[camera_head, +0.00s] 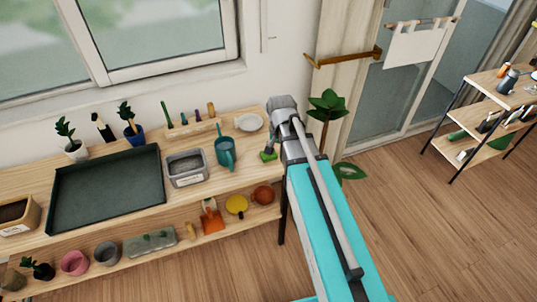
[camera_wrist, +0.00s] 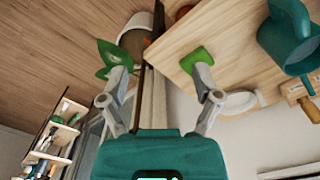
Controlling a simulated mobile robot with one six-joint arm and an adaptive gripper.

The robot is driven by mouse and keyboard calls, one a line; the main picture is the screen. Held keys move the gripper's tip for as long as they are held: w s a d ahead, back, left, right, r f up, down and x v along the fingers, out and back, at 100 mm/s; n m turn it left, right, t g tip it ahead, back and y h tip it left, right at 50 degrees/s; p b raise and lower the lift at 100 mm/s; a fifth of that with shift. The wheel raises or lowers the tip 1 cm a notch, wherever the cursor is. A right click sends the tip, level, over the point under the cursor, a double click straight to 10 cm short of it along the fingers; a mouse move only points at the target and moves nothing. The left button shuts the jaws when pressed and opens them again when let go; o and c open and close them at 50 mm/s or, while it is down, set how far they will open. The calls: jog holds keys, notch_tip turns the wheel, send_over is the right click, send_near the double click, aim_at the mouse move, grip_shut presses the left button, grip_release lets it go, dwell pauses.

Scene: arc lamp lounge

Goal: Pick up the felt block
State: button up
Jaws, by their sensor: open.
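The felt block (camera_head: 268,156) is a small green piece at the right end of the wooden table top, beside the teal watering can. In the wrist view the green block (camera_wrist: 196,58) lies near the table's corner. My gripper (camera_wrist: 162,80) is open, with nothing between its fingers. The right finger in that view overlaps the lower edge of the block; I cannot tell whether they touch. The left finger is out past the table edge, over a green leaf. In the head view my arm hides most of the gripper.
The watering can (camera_head: 225,150) and a white plate (camera_head: 248,122) stand close to the block. A grey bin (camera_head: 187,168) and dark tray (camera_head: 106,187) are further left. A potted plant (camera_head: 328,108) stands just past the table's right end. A shelf (camera_head: 492,105) is far right.

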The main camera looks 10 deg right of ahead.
jog(key=w+m, duration=0.9)
jog(key=w, duration=0.5)
jog(key=shift+w+a+r+m+p, duration=0.15)
jog(key=shift+a+r+m+p, duration=0.25)
jog(key=shift+r+p, duration=0.05)
jog(key=shift+f, duration=0.15)
notch_tip(320, 180, down, 8)
jog(key=b, duration=0.8)
jog(key=shift+f+b, duration=0.15)
jog(key=shift+b, duration=0.2)
jog(key=shift+f+b, duration=2.6)
grip_shut()
